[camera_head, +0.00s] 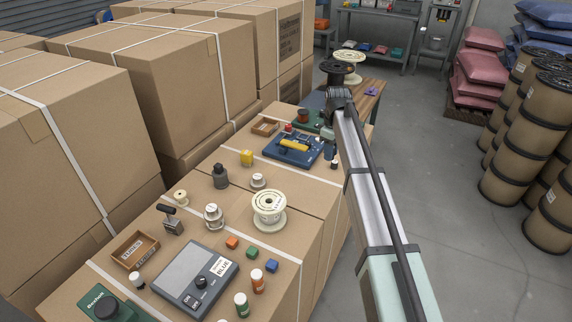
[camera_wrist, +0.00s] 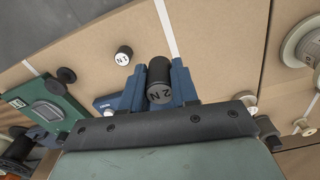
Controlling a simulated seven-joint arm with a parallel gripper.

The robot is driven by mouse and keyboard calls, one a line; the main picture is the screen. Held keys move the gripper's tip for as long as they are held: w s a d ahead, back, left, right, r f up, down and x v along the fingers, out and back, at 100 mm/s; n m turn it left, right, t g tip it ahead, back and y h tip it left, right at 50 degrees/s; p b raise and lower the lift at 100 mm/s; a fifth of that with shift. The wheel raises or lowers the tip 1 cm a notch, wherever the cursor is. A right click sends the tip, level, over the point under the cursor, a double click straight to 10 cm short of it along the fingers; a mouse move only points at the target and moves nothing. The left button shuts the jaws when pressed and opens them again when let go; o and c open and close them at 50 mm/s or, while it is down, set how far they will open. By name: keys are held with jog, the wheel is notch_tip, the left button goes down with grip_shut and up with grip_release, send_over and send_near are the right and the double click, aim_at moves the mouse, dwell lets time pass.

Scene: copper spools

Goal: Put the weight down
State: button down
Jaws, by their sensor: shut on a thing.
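My gripper (camera_wrist: 159,88) is shut on a black cylindrical weight marked 2 N (camera_wrist: 160,76), with one blue finger on each side of it. The weight's marked end faces the wrist camera. I cannot tell whether its far end touches the cardboard surface. A smaller weight marked 1 N (camera_wrist: 123,54) stands apart, up and left of the held one in the wrist view. In the head view my arm reaches to the right side of the box-top surface, and the held weight is hard to make out there.
A blue device with a yellow cylinder (camera_head: 293,148) is left of my arm's end. A large cream spool (camera_head: 269,209), a grey scale (camera_head: 194,278) and small coloured blocks (camera_head: 232,243) stand nearer. Tall cartons (camera_head: 90,110) wall off the left; open floor (camera_head: 440,180) lies right.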

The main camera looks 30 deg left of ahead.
jog(key=shift+r, duration=0.25)
jog(key=s+a+r+n, duration=0.1)
jog(key=s+a+n, duration=0.1)
jog(key=s+a, duration=0.7)
jog(key=s+a+n, duration=0.1)
jog(key=s+a, duration=0.5)
jog(key=a, duration=0.5)
notch_tip(320, 180, up, 4)
jog(key=m, duration=0.3)
send_over(180, 194)
jog(key=shift+f, duration=5.1)
jog(key=shift+f, duration=0.1)
jog(key=c, duration=0.8)
grip_release()
jog(key=shift+c, duration=0.2)
